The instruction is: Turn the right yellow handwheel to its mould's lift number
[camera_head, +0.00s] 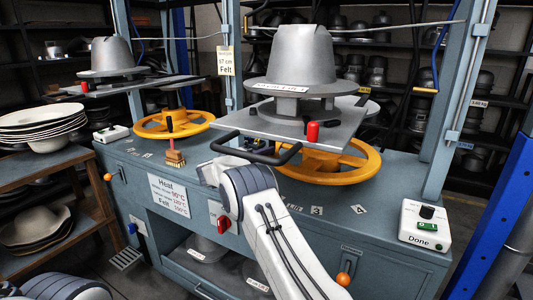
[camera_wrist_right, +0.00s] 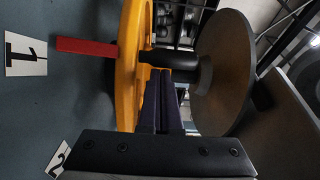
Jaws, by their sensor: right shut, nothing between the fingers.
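The right yellow handwheel (camera_head: 340,176) lies flat under a grey metal plate (camera_head: 235,116). Its mould (camera_head: 295,58), a grey hat form, stands on the plate; the label (camera_head: 280,88) on its brim is too small to read surely. In the right wrist view the yellow rim (camera_wrist_right: 130,75) is beside my right gripper (camera_wrist_right: 165,76), whose dark fingers are together and empty, close to a black post (camera_wrist_right: 170,58). I cannot tell whether they touch it. A red pointer (camera_wrist_right: 88,47) lies in line with number card 1 (camera_wrist_right: 25,55). My left gripper is out of view.
Cards 3 (camera_head: 316,210) and 4 (camera_head: 359,210) lie on the bench front; card 2 (camera_wrist_right: 58,160) shows in the wrist view. A black bar handle (camera_head: 255,153) juts from the plate over my wrist. A Done box (camera_head: 425,224) stands at right, a second press (camera_head: 175,123) at left.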

